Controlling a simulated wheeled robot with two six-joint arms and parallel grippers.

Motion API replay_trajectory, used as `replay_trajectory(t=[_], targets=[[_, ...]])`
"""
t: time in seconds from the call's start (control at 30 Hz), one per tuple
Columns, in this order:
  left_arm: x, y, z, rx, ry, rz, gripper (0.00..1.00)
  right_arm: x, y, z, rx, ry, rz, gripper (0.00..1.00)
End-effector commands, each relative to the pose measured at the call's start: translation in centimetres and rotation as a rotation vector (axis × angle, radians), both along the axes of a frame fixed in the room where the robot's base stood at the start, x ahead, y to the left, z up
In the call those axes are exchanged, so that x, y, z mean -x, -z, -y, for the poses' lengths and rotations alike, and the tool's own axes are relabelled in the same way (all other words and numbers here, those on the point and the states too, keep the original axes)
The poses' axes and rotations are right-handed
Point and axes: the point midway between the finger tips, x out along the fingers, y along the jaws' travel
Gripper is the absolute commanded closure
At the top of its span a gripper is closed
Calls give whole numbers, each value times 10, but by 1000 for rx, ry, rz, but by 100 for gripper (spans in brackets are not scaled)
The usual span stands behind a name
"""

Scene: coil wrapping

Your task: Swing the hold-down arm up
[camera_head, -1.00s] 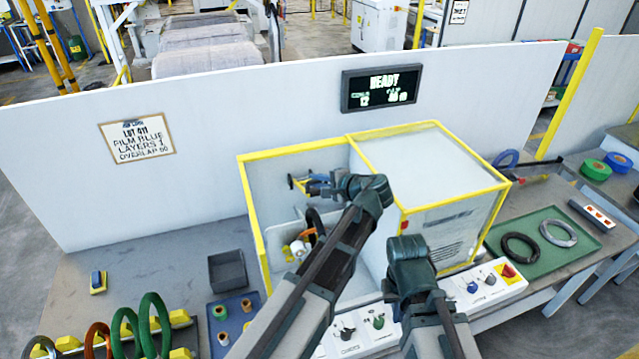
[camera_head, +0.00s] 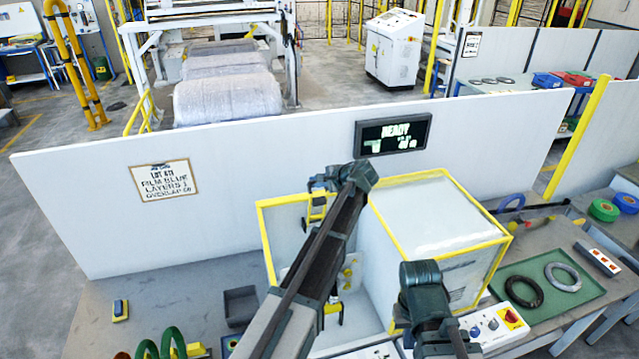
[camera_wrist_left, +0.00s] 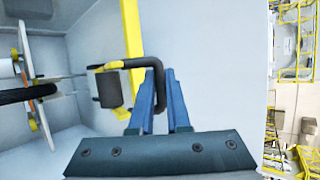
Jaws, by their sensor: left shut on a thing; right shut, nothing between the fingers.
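The hold-down arm shows in the left wrist view as a black bent rod (camera_wrist_left: 131,66) with a dark roller and yellow fittings. My left gripper (camera_wrist_left: 160,88) is shut on the rod, with its blue fingers on either side. In the head view my left gripper (camera_head: 321,184) is at the upper edge of the yellow-framed wrapping machine (camera_head: 281,201), with a yellow part of the arm just below it. My left forearm hides much of the machine's inside. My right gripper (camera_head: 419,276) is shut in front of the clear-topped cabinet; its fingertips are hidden.
A black coil (camera_wrist_left: 28,94) shows beside a disc in the left wrist view. The control panel (camera_head: 500,325) lies right of my right arm. A green tray (camera_head: 580,300) with two coils is further right. The back panel (camera_head: 100,215) carries the READY display (camera_head: 393,134).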

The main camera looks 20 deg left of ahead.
Motion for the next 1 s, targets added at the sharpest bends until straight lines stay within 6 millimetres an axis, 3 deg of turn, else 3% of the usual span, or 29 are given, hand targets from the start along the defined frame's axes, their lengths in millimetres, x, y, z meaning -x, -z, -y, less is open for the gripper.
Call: replay_trajectory(t=[0.2,0.73,0.77,0.8,1.0], targets=[[-10,-1,-7,34,-2,-49,100,0,-11,0,-1,6,0,100],[-12,1,-8,47,-1,-62,100,0,-11,0,-1,8,1,100],[-12,1,-8,47,-1,-62,80,0,-11,0,-1,8,1,100],[-12,1,-8,47,0,-62,73,0,-11,0,-1,8,1,100],[-12,1,-8,45,0,-62,73,0,-12,0,-1,8,1,100]])
